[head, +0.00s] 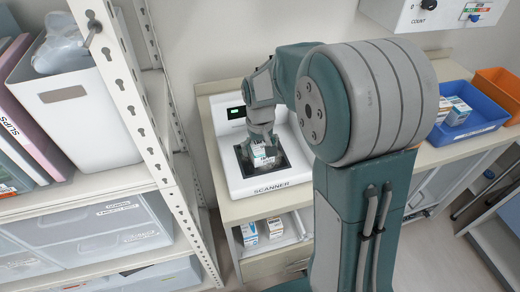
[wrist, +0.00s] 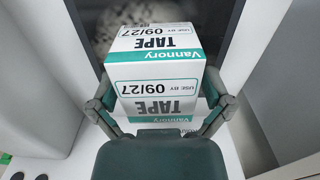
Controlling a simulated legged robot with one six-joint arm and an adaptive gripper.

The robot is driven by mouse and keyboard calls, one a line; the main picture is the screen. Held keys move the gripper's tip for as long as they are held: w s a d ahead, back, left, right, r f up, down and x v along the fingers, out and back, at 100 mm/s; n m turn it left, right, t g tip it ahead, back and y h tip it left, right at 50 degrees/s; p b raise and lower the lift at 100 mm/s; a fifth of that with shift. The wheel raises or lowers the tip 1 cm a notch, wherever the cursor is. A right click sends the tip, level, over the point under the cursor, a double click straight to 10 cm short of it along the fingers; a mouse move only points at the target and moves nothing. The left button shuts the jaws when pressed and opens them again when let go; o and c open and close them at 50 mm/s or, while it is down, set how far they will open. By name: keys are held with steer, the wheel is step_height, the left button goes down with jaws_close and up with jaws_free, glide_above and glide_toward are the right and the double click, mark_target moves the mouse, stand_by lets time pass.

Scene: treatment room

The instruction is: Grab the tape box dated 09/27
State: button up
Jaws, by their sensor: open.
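The tape box (wrist: 155,52), white with teal bands, reads "Vannory", "TAPE" and "USE BY 09/27" in the wrist view. In the head view the box (head: 264,156) sits on the dark plate of the white scanner (head: 270,187). My gripper (head: 263,140) reaches down over it from above. In the wrist view my gripper (wrist: 160,88) is open, with one finger on each side of the box's near end. Whether the fingers touch the box is unclear. The box's far and under sides are hidden.
A blue bin (head: 478,112) with boxes and an orange bin (head: 500,88) stand at the right of the counter. More boxes (head: 262,231) lie on a shelf below the scanner. A metal shelf post (head: 130,108) rises close on the left.

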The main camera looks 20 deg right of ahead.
steer(key=c, duration=1)
steer(key=shift+r, duration=0.1)
steer(key=shift+r, duration=0.2)
step_height(320, 180, up, 2)
steer(key=shift+r, duration=0.1)
steer(key=s+d+r, duration=0.1)
steer(key=s+r, duration=0.2)
steer(key=s, duration=0.1)
steer(key=s+r, duration=0.3)
steer(key=s, duration=0.2)
steer(key=s+d+r, duration=0.1)
steer(key=s+r, duration=0.3)
steer(key=shift+s+d+r, duration=0.1)
steer(key=shift+s+d, duration=0.2)
steer(key=shift+s, duration=0.05)
